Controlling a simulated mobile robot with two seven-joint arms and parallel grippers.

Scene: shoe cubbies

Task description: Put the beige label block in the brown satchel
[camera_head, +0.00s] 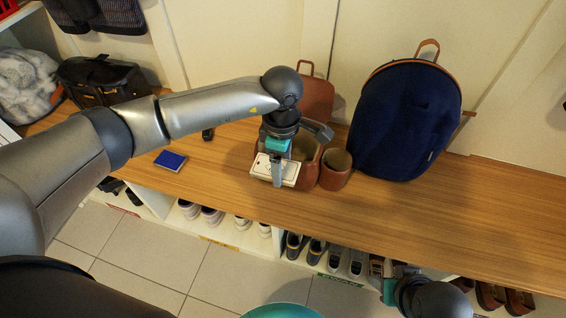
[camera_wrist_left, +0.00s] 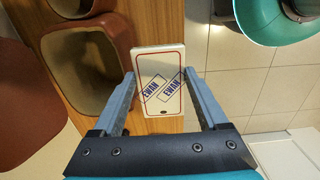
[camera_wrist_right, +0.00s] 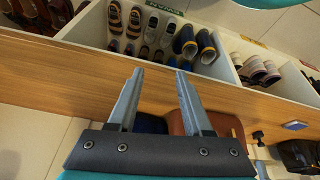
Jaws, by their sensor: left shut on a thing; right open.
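The beige label block (camera_head: 276,170) is a flat, pale slab with a red border and blue EWAN stamps, plain in the left wrist view (camera_wrist_left: 159,82). My left gripper (camera_wrist_left: 160,80) is shut on it, holding it by its edges at the front side of the brown satchel. The satchel (camera_head: 316,98) stands on the bench with its flap raised at the back and its mouth open. Its open mouth shows beside the block in the left wrist view (camera_wrist_left: 82,65). My arm partly hides the satchel. My right gripper (camera_wrist_right: 157,75) is open and empty, low in front of the bench.
A small brown cup-shaped holder (camera_head: 335,170) stands right of the satchel, then a navy backpack (camera_head: 405,118). A blue block (camera_head: 170,160) lies to the left. A black bag (camera_head: 108,82) stands farther left. Shoes fill the cubbies below. The bench's right part (camera_head: 480,205) is clear.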

